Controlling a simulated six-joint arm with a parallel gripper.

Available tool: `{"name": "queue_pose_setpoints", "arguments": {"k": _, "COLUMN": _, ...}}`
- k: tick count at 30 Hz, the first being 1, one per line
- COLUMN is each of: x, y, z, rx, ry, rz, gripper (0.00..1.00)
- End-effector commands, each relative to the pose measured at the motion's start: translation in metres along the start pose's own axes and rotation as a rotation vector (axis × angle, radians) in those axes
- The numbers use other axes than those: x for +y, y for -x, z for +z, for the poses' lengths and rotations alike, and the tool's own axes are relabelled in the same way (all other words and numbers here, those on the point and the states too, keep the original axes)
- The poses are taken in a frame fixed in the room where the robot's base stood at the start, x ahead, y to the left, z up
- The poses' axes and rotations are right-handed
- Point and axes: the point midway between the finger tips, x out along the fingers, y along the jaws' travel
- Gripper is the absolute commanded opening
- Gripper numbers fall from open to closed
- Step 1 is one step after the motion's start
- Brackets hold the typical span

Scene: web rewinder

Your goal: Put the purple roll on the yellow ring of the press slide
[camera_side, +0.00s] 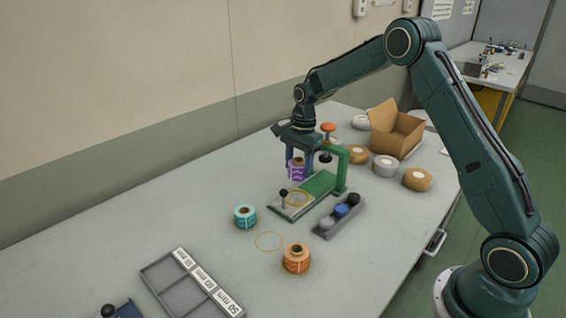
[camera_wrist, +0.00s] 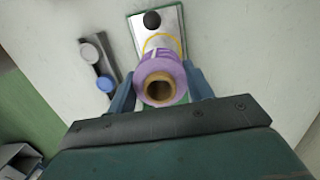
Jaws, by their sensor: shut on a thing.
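The purple roll (camera_side: 297,170) is between the fingers of my gripper (camera_side: 299,163), which is shut on it. In the wrist view the roll (camera_wrist: 160,80) shows its brown core, with a finger of my gripper (camera_wrist: 161,88) on each side. The press slide (camera_side: 290,208) is a pale plate with a black knob, in front of the green press (camera_side: 337,170). The yellow ring (camera_side: 298,198) lies on the slide. In the wrist view the ring (camera_wrist: 163,38) shows just beyond the roll, partly hidden by it. The roll appears to be held above the ring's far side, not on the ring.
A teal roll (camera_side: 245,216) and an orange roll (camera_side: 296,258) stand on the table, near an empty yellow circle (camera_side: 269,241). A grey holder (camera_side: 340,215) with round pieces lies right of the slide. A cardboard box (camera_side: 396,132) and several tape rolls stand behind. A divided tray (camera_side: 192,285) lies in front.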

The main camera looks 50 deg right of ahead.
Motion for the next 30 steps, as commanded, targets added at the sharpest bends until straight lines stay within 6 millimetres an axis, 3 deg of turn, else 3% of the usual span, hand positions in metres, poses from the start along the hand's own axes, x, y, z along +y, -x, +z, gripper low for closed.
{"name": "queue_pose_setpoints", "arguments": {"k": 6, "x": 0.000, "y": -0.025, "z": -0.003, "rx": 0.000, "ry": 0.000, "rz": 0.000, "gripper": 0.35}}
{"name": "queue_pose_setpoints", "arguments": {"k": 19, "x": 0.000, "y": -0.032, "z": -0.004, "rx": 0.000, "ry": 0.000, "rz": 0.000, "gripper": 0.35}}
{"name": "queue_pose_setpoints", "arguments": {"k": 30, "x": 0.000, "y": -0.054, "z": -0.006, "rx": -0.001, "ry": 0.000, "rz": 0.000, "gripper": 0.35}}
